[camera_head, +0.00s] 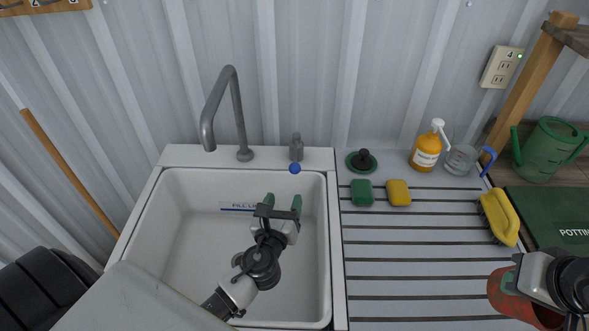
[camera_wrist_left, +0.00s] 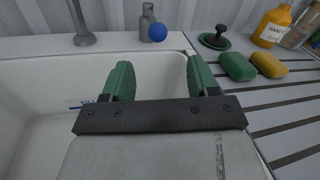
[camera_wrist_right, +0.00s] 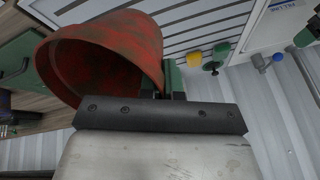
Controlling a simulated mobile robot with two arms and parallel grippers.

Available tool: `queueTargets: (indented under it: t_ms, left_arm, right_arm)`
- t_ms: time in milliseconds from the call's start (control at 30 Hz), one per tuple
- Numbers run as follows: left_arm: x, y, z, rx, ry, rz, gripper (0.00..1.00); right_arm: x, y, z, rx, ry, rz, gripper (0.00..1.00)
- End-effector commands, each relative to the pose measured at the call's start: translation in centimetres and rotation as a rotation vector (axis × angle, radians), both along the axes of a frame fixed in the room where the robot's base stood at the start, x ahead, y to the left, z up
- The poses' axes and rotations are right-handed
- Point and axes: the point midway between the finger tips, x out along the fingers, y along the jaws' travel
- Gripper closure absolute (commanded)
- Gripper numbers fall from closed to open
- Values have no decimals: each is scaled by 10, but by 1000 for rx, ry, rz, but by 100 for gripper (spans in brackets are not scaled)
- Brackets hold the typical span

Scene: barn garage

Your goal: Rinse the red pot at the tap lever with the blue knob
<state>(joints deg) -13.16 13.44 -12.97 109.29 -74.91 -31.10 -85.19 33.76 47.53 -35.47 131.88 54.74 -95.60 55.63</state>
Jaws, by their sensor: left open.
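The tap lever (camera_head: 296,149) is a grey post behind the sink, with its blue knob (camera_head: 295,169) at the front; the knob also shows in the left wrist view (camera_wrist_left: 158,32). The grey tap spout (camera_head: 208,135) arches over the sink's left part. My left gripper (camera_head: 283,200) is open and empty over the white sink (camera_head: 190,240), a little in front of the knob and apart from it. The red pot (camera_head: 508,297) is at the lower right. My right gripper (camera_wrist_right: 168,82) is shut on its wall, and the pot is tilted with its mouth partly visible.
Right of the sink is a slatted drainboard (camera_head: 420,260), mostly clear. A dark plug (camera_head: 363,160), green sponge (camera_head: 362,192), yellow sponge (camera_head: 398,193), soap bottle (camera_head: 426,150), glass jug (camera_head: 461,158) and yellow brush (camera_head: 500,216) stand along it. A green watering can (camera_head: 548,150) is far right.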

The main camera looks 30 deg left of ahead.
Motion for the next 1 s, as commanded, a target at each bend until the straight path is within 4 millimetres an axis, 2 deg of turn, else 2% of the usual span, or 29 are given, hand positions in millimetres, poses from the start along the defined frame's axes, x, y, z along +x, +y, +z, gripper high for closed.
queueTargets:
  t_ms: [67, 267, 700, 833, 1000]
  left_arm:
    - [1, 0, -9, 1, -1, 0, 41]
    - [17, 5, -7, 2, -3, 1, 41]
    - [97, 25, -7, 0, -2, 1, 41]
    - [110, 29, -8, -1, -1, 1, 41]
    - [117, 31, -8, -1, -1, 1, 41]
  right_arm:
    - [0, 0, -9, 0, -1, 0, 100]
    - [0, 0, -4, 0, -1, 0, 100]
    - [0, 0, 3, 0, 0, 0, 100]
    - [0, 0, 3, 0, 0, 0, 100]
    - [0, 0, 3, 0, 0, 0, 100]
